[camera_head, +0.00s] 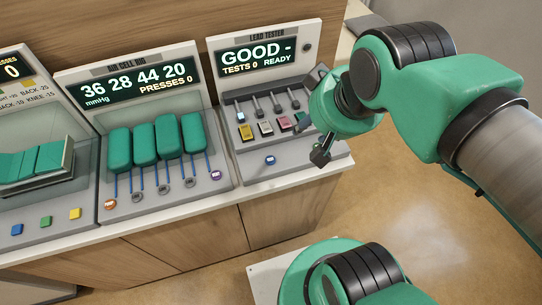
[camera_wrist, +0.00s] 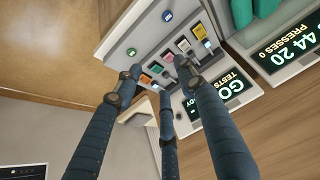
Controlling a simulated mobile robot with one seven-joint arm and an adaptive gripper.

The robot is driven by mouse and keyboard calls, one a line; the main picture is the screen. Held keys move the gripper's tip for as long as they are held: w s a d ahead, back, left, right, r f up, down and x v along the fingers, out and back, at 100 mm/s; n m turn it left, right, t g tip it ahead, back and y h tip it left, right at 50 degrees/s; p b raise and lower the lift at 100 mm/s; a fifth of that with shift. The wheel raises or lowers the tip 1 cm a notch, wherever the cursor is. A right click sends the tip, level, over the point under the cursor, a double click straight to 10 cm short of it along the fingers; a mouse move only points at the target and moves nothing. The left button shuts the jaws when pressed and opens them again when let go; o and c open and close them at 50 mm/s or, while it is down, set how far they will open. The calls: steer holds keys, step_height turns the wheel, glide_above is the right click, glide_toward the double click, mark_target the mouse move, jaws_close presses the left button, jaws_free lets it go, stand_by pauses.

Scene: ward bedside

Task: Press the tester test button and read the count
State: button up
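The lead tester (camera_head: 262,95) stands at the right end of the counter. Its display (camera_head: 257,56) reads "GOOD -", "TESTS 0" and "READY". A blue button (camera_head: 270,160) is on its front panel, and it also shows in the wrist view (camera_wrist: 167,15). A green button (camera_wrist: 131,52) shows near the panel's edge in the wrist view; my gripper seems to hide it in the head view. I cannot read the button labels. My gripper (camera_head: 320,150) is over the right side of the tester, its fingers (camera_wrist: 158,78) apart with nothing held. Contact with the panel cannot be told.
Yellow, pink, grey and green lead blocks (camera_head: 246,132) sit on the tester below upright pins. The air cell rig (camera_head: 150,130), reading "36 28 44 20" and "PRESSES 0", stands to the left. The floor (camera_head: 420,220) to the right is clear.

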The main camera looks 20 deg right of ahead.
stand_by(0.3)
jaws_close()
stand_by(1.2)
